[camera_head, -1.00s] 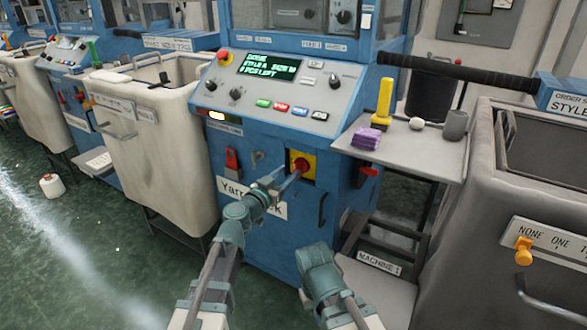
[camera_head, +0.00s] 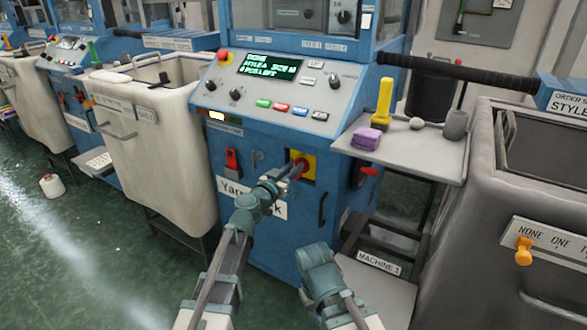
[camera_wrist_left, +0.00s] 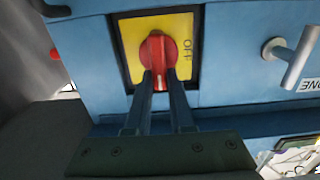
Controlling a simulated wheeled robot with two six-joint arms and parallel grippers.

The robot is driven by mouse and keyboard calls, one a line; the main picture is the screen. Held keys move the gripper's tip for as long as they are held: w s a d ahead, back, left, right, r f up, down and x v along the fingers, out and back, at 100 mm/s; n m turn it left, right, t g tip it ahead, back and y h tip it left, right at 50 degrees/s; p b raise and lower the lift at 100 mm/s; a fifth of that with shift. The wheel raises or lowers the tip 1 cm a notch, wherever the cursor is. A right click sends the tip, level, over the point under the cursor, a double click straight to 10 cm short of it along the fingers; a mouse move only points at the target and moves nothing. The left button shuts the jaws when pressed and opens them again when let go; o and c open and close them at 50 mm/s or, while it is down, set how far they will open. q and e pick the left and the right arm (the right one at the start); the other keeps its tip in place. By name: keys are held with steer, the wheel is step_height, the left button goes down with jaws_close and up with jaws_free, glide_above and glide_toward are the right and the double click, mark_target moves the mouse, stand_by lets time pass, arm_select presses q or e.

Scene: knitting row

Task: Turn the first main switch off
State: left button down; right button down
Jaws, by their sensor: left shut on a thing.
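The main switch is a red rotary knob (camera_wrist_left: 158,50) on a yellow plate (camera_wrist_left: 127,35), set in the blue front of the machine. In the head view the yellow plate (camera_head: 309,168) shows below the control panel, with the knob partly hidden by my gripper. My left gripper (camera_wrist_left: 160,78) is shut on the red knob, one finger on each side of its grip. The knob's white mark points down between the fingers in the left wrist view. The word OFF stands sideways on the plate to the right.
A grey side shelf (camera_head: 430,153) holds a purple block (camera_head: 366,138), a yellow item (camera_head: 382,104) and a grey cup (camera_head: 456,124). A red lever (camera_head: 232,158) sits left of the switch. A cream bin (camera_head: 150,150) and a grey bin (camera_head: 460,220) flank the machine.

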stand_by(0.4)
arm_select(q)
steer(key=shift+w+a+f+n+b, duration=0.15)
steer(key=shift+a+f+n+b, duration=0.2)
steer(key=shift+n, duration=2.6)
steer(key=shift+w+a+f+n+b, duration=0.2)
steer(key=shift+f+n+b, duration=0.1)
steer(key=shift+n, duration=2.7)
steer(key=shift+w+a+f+n+b, duration=0.15)
steer(key=shift+a+f+n+b, duration=0.2)
steer(key=shift+n, duration=2.6)
steer(key=c, duration=0.8)
jaws_free()
steer(key=v, duration=1.3)
steer(key=shift+s+a, duration=0.15)
steer(key=shift+s, duration=0.2)
